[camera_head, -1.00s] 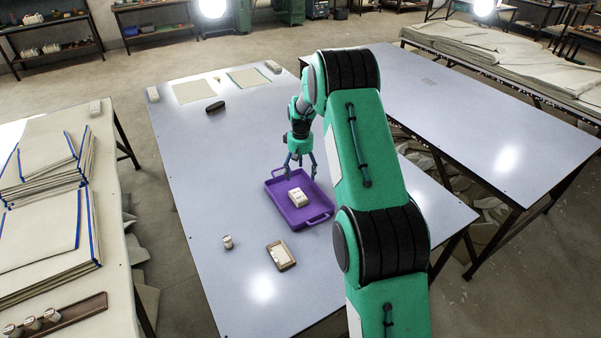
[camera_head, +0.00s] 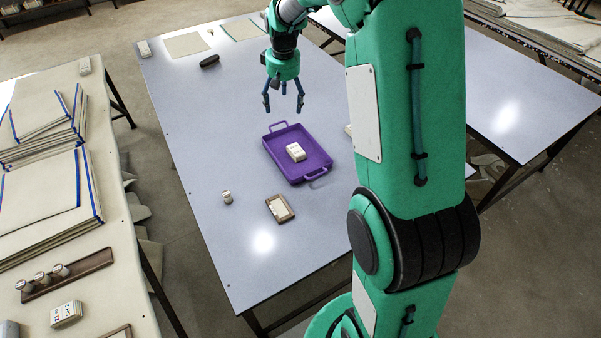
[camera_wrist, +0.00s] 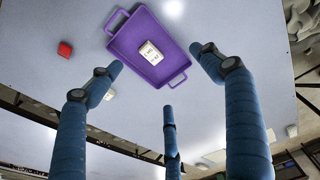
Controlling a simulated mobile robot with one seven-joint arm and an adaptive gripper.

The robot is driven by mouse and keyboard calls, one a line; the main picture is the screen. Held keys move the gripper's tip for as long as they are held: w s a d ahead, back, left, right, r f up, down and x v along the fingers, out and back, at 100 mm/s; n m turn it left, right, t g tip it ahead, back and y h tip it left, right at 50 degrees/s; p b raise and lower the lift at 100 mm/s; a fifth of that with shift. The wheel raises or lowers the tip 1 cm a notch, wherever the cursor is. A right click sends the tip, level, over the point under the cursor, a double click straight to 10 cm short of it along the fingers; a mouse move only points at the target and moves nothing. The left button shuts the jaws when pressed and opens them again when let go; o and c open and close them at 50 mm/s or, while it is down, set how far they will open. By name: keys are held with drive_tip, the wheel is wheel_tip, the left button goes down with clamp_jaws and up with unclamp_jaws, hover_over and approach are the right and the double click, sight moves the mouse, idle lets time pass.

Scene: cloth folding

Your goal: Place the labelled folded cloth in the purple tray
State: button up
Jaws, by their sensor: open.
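The purple tray (camera_head: 318,170) lies on the grey table, with handles at its two ends. A small white folded cloth (camera_head: 295,152) with dark lettering lies inside it, flat on the tray floor. In the wrist view the tray (camera_wrist: 128,42) shows between my fingers, and the lettering on the cloth (camera_wrist: 151,52) faces up. My gripper (camera_head: 283,108) is above the table, behind the tray in the head view. Its fingers are spread and empty, apart from both cloth and tray.
A small jar (camera_head: 227,197) and a brown-framed box (camera_head: 280,208) lie in front of the tray. A dark object (camera_head: 210,61) and flat cloths (camera_head: 186,44) lie at the back. The wrist view shows a red block (camera_wrist: 65,49).

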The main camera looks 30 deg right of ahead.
drive_tip(key=s+a+r+t, duration=0.1)
drive_tip(key=s+a+r, duration=0.5)
drive_tip(key=s+r, duration=0.25)
drive_tip(key=s+a+r+t, duration=0.1)
drive_tip(key=s+a+r, duration=0.5)
drive_tip(key=s, duration=0.4)
drive_tip(key=s+a+t, duration=0.1)
drive_tip(key=s+a, duration=0.1)
drive_tip(key=s, duration=0.9)
drive_tip(key=s+a+t, duration=0.1)
drive_tip(key=s+a, duration=0.2)
drive_tip(key=s, duration=0.8)
drive_tip(key=shift+s+a+r, duration=0.25)
drive_tip(key=shift+a+r, duration=0.05)
drive_tip(key=shift+r, duration=0.1)
